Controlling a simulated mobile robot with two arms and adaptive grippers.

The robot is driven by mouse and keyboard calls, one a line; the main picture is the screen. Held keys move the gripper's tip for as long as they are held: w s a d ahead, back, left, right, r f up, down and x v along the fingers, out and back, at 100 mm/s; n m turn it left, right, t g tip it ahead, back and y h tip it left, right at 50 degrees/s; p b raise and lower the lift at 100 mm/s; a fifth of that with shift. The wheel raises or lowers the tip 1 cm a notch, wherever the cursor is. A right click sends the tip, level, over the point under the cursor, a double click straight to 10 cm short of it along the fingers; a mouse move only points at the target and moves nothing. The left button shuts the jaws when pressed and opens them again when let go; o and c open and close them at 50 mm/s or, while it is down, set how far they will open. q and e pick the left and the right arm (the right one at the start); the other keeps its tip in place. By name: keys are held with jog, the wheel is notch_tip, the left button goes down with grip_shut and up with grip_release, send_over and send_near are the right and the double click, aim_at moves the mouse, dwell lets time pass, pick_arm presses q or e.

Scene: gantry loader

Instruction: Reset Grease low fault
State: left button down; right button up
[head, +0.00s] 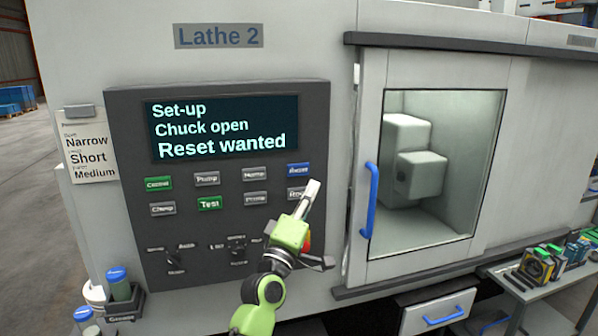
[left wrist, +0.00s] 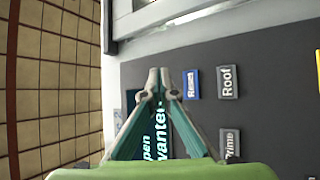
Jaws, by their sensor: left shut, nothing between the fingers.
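The control panel (head: 225,240) of Lathe 2 has a screen (head: 222,127) reading "Set-up, Chuck open, Reset wanted". The blue Reset button (head: 298,169) is at the upper right of the button rows, with the grey Roof button (head: 296,193) below it. My left gripper (head: 313,186) is shut and empty, its tips beside these two buttons and partly over Roof. In the left wrist view the shut fingertips (left wrist: 159,76) are next to the blue Reset button (left wrist: 191,84). I cannot tell whether they touch the panel. My right gripper is not in view.
Other buttons include Prime (head: 256,198) and green Test (head: 210,203). Blue-capped cups (head: 120,288) stand at the lower left by a holder labelled Grease. A windowed door with a blue handle (head: 370,200) is right of the panel. A shelf (head: 535,288) with parts stands at the right.

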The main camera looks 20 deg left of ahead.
pick_arm(q)
jog(key=b, duration=0.6)
send_near(306, 165)
jog(key=w+d+r, duration=0.2)
jog(key=w, duration=0.1)
jog(key=shift+w+a+r+b, duration=0.1)
jog(key=shift+w+a+b, duration=0.3)
jog(key=shift+w+b, duration=0.1)
jog(key=shift+r, duration=0.1)
jog(key=shift+w+a, duration=0.1)
dwell(0.4)
jog(key=shift+w+a+b, duration=0.1)
jog(key=shift+b, duration=0.2)
jog(key=shift+w+a, duration=0.1)
jog(key=shift+w, duration=0.1)
